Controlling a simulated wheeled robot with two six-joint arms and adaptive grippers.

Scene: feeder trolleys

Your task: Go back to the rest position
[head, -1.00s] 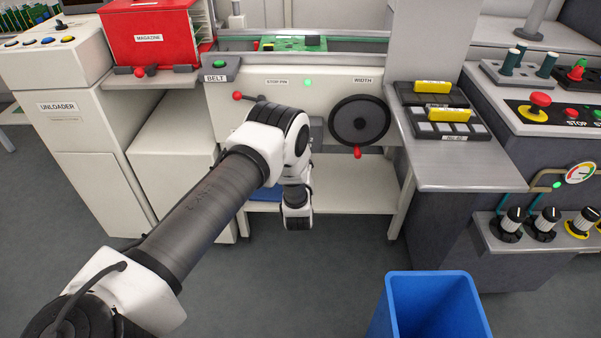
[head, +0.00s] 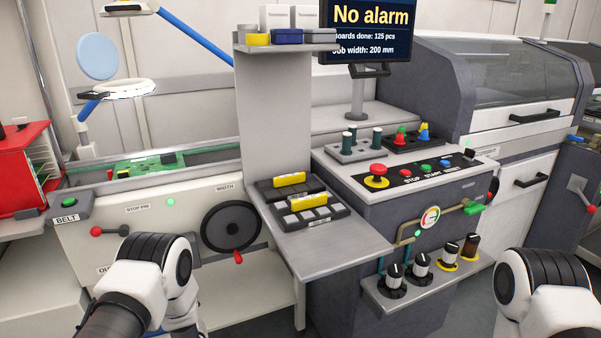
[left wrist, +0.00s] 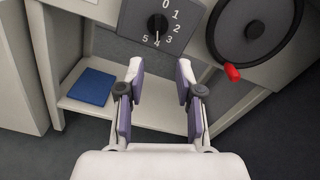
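My left gripper (left wrist: 157,90) is open and empty in the left wrist view, with its two fingers apart.
The black width handwheel (head: 231,226) has a red knob. A grey side shelf (head: 335,248) holds black trays with yellow blocks. A control panel (head: 420,176) has a red stop button. A blue item (left wrist: 91,87) lies on the lower shelf. A screen (head: 365,28) reads "No alarm".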

